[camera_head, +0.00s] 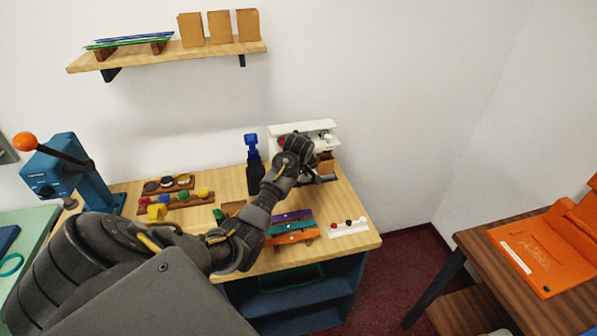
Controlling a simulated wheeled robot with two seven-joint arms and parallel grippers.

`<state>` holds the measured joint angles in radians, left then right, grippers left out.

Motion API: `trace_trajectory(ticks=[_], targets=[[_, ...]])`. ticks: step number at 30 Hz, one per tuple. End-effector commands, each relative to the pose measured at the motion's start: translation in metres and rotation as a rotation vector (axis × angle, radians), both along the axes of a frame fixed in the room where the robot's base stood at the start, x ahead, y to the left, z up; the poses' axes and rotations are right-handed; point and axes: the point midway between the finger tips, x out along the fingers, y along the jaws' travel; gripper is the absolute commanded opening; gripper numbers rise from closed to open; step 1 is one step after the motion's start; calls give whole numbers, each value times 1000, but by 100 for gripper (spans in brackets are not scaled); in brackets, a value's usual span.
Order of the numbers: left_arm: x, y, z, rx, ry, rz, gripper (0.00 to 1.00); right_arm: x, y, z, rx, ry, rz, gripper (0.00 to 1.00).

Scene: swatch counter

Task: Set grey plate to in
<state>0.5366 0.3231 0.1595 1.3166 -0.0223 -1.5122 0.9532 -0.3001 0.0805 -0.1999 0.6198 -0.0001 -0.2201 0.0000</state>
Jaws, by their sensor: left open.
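My left arm reaches across the counter from the lower left. My left gripper (312,173) is at the white device (304,128) at the back right of the counter and is open. The gripper and wrist cover much of the device's front. A grey plate cannot be told apart clearly from the dark gripper parts there, so I cannot tell whether it is in or out, or whether the gripper touches it. My right gripper is not in view.
A blue upright tool (252,150) stands just left of the device. Coloured strips (291,215) and a white strip with knobs (348,228) lie in front. A blue lever press (65,170) stands at left. A wall shelf (170,55) hangs above.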

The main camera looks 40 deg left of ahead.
Motion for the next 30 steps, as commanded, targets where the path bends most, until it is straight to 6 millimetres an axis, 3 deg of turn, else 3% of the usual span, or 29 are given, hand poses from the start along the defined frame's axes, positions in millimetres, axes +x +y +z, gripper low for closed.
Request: trace_trajectory(ticks=[6, 10, 30], targets=[[-10, -9, 31, 1, -3, 0, 43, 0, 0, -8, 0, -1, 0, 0], [-14, -12, 40, 1, -1, 0, 43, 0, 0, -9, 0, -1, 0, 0], [-15, -14, 42, 13, -2, -19, 43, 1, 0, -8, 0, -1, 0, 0]])
